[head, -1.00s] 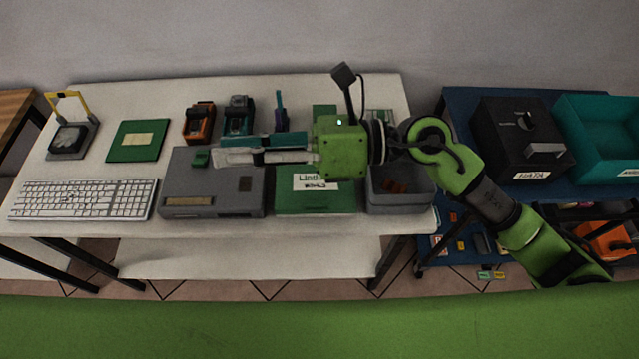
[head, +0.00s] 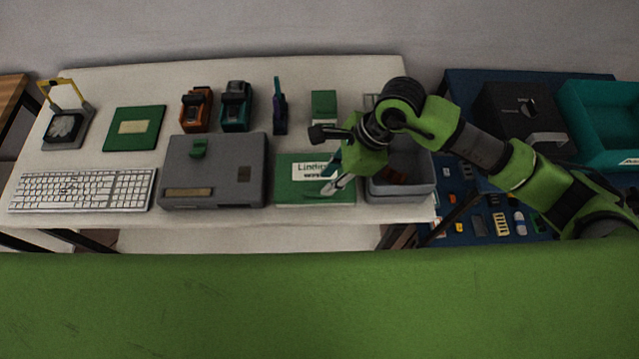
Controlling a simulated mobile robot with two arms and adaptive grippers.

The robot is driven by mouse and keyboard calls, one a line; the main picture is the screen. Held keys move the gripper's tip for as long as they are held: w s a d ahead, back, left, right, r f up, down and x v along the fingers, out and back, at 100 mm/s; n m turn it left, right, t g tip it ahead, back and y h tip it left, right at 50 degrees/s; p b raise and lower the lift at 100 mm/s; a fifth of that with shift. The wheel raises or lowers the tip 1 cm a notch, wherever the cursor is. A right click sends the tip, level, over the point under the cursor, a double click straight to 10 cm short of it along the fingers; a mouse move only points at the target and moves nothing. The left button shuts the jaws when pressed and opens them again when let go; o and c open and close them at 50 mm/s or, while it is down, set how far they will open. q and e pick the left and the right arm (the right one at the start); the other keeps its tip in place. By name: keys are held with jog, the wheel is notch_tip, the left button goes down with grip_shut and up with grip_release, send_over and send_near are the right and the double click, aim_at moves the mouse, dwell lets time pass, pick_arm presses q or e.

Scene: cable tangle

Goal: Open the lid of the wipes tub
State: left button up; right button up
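The wipes tub (head: 288,182) is a green box with a white label at the front of the white table, right of the middle. Its green top looks flat and closed, though my gripper covers part of its right side. My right gripper (head: 331,187) points down and to the left over the tub's right part, beside the label. Its fingers show nearly edge-on, so I cannot tell whether they are open or whether they touch the tub. My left gripper is not in view.
A grey box (head: 226,172) stands close left of the tub, and a grey open bin (head: 412,188) close right. A small green box (head: 324,104) stands behind. A keyboard (head: 85,190) lies far left. The white table (head: 330,72) is bare along its back edge.

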aim_at(316, 193)
jog(key=p+x, duration=0.1)
jog(key=x, duration=0.5)
jog(key=shift+a, duration=0.1)
grip_shut()
